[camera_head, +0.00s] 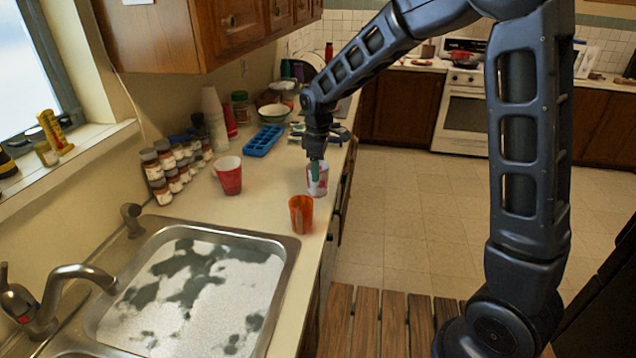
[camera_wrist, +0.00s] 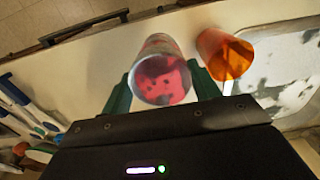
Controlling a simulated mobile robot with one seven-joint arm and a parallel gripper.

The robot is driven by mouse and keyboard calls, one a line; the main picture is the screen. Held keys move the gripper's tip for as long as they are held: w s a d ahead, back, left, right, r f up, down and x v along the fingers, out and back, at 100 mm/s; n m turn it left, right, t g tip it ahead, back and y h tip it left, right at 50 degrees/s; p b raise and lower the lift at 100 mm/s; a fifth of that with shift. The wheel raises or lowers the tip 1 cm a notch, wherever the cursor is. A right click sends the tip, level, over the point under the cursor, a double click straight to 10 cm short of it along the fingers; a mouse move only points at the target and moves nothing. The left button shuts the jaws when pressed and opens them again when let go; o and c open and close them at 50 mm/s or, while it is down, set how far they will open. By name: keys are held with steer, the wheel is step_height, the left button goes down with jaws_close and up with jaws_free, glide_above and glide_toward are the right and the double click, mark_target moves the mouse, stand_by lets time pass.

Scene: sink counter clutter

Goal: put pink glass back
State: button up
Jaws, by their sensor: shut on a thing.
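The pink glass (camera_head: 318,184), whitish with pink-red patches, is at the right edge of the counter (camera_head: 262,213). My gripper (camera_head: 316,166) reaches down to it from above, its green fingers at the glass. In the wrist view the glass (camera_wrist: 162,78) sits between the two fingers of my gripper (camera_wrist: 160,88), which is shut on it, with its pink-red inside facing the camera. I cannot tell whether its base touches the counter. An orange cup (camera_head: 301,214) stands close by, nearer the sink; it also shows in the wrist view (camera_wrist: 224,56).
A red cup (camera_head: 229,177) stands to the left. Several spice jars (camera_head: 163,172) line the wall. A blue tray (camera_head: 263,141) and a bowl (camera_head: 273,113) are farther back. The sink (camera_head: 190,290) lies in front. Utensils (camera_wrist: 22,108) show left in the wrist view.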

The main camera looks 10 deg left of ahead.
steer(key=shift+f, duration=2.85)
steer(key=shift+f, duration=0.1)
steer(key=o, duration=1.5)
